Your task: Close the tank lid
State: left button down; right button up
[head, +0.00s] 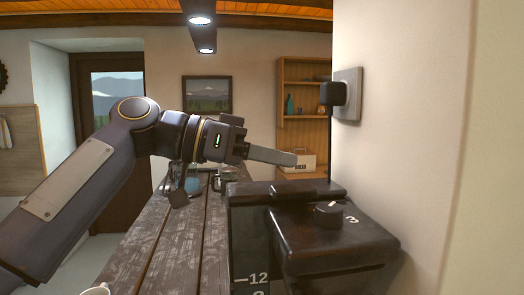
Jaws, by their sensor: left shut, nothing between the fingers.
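A dark brown appliance (335,250) with a knob (328,213) on top stands close in front of me. The water tank (248,262), marked 12 on its face, is at its left side. A dark flat piece (305,188), which looks like the tank lid, lies along the back top of the appliance; I cannot tell its exact angle. My left gripper (293,159) is shut and empty, its fingers pointing right, above and behind that piece with a visible gap in the picture. My right gripper is not in view.
A wooden plank table (165,245) runs back on the left, with a glass jar (226,177) and a blue item (191,185). A cup rim (95,291) shows at the bottom left. A wall with a plugged socket (347,94) bounds the right. A shelf (304,85) stands behind.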

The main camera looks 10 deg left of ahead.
aim_at(287, 188)
pick_arm(q)
jog(key=shift+s+d+f+m+b, duration=0.1)
jog(key=shift+s+f+m+b, duration=0.2)
jog(key=shift+f+b, duration=0.2)
jog(key=shift+s+d+f+m+b, duration=0.1)
jog(key=shift+s+f+m+b, duration=0.1)
jog(key=shift+f+m+b, duration=0.25)
jog(key=shift+s+d+f+b, duration=0.1)
jog(key=shift+s+f+b, duration=0.15)
jog(key=shift+b, duration=0.2)
